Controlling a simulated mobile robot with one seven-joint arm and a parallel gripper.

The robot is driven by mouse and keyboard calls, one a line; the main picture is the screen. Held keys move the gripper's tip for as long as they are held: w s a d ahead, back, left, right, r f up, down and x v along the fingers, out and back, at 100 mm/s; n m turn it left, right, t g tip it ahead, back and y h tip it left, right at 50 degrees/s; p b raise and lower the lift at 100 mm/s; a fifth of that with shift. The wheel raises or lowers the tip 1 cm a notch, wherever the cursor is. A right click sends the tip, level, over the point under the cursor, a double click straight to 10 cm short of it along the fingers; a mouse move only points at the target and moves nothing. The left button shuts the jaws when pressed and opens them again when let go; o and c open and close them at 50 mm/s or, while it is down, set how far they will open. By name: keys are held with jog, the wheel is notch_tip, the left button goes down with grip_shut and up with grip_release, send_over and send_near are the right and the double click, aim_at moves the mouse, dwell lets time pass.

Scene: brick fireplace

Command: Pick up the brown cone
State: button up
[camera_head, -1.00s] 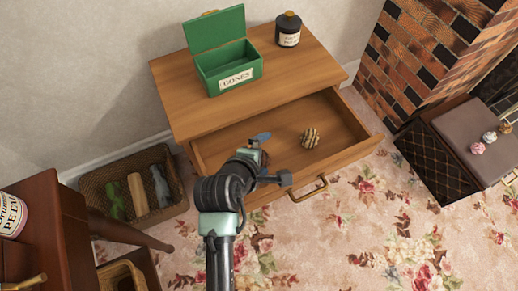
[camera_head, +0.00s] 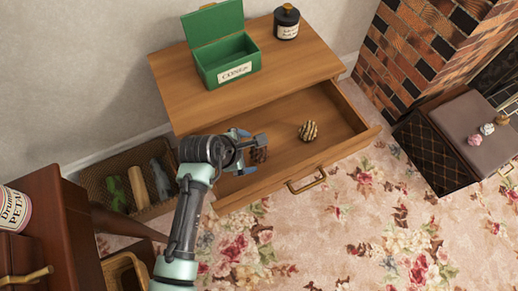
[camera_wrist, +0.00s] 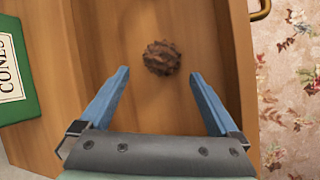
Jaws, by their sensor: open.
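The brown cone (camera_wrist: 161,58) lies on the floor of the open drawer (camera_head: 285,122). In the head view the cone (camera_head: 259,155) shows just beside my gripper, partly hidden by it. My gripper (camera_head: 244,151) is over the left part of the drawer. In the wrist view my gripper (camera_wrist: 157,88) has its two blue fingers spread wide and empty, with the cone ahead of and between the fingertips. A striped cone (camera_head: 308,131), pale and dark, lies further right in the same drawer, apart from the gripper.
An open green box (camera_head: 228,65) labelled as for cones and a dark jar (camera_head: 287,22) stand on the dresser top (camera_head: 205,101). The drawer walls (camera_head: 350,107) surround the cones. A wicker basket (camera_head: 98,181) stands at left, and a stool (camera_head: 457,140) at right.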

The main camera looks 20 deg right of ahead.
aim_at(255, 153)
jog(key=b+x, duration=0.1)
jog(key=x, duration=0.2)
jog(key=b+x, duration=0.1)
jog(key=x, duration=0.1)
jog(key=shift+s+d+f+b, duration=0.2)
jog(key=shift+d+f+b, duration=0.05)
jog(key=shift+b, duration=0.05)
jog(key=shift+c, duration=0.2)
